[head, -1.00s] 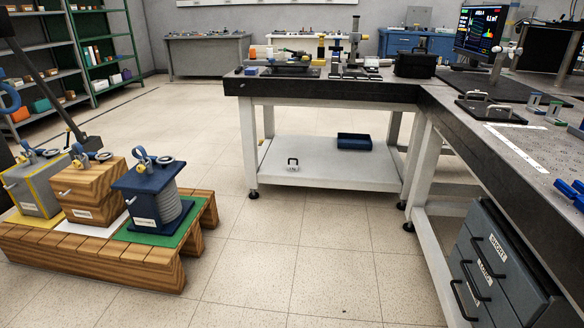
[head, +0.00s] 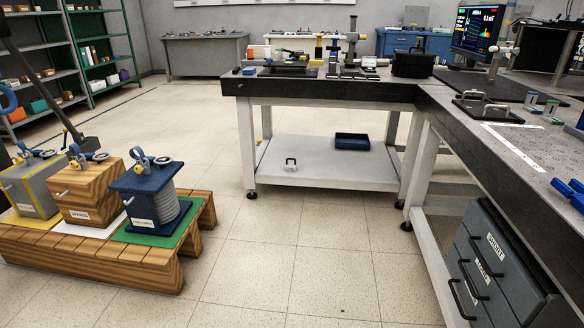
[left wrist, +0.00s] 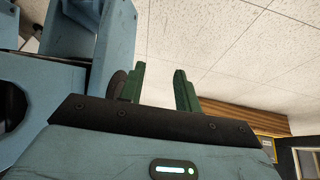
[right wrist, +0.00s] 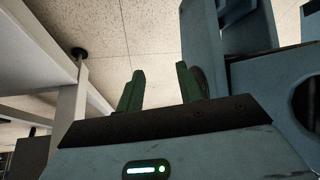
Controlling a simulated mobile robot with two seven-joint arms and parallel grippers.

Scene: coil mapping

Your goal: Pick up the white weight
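A small white weight with a handle (head: 290,164) sits on the white lower shelf (head: 318,178) of the far workbench, toward the shelf's front left. Neither of my grippers shows in the head view, so both are away from the weight. In the left wrist view my left gripper (left wrist: 159,72) has its green fingers apart with nothing between them. In the right wrist view my right gripper (right wrist: 159,70) also has its fingers apart and is empty.
A blue bin (head: 352,141) stands on the same shelf, behind and right of the weight. A wooden platform (head: 150,262) with coil boxes is at left. A long bench (head: 500,140) with a drawer cabinet (head: 490,270) is at right. The floor between is clear.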

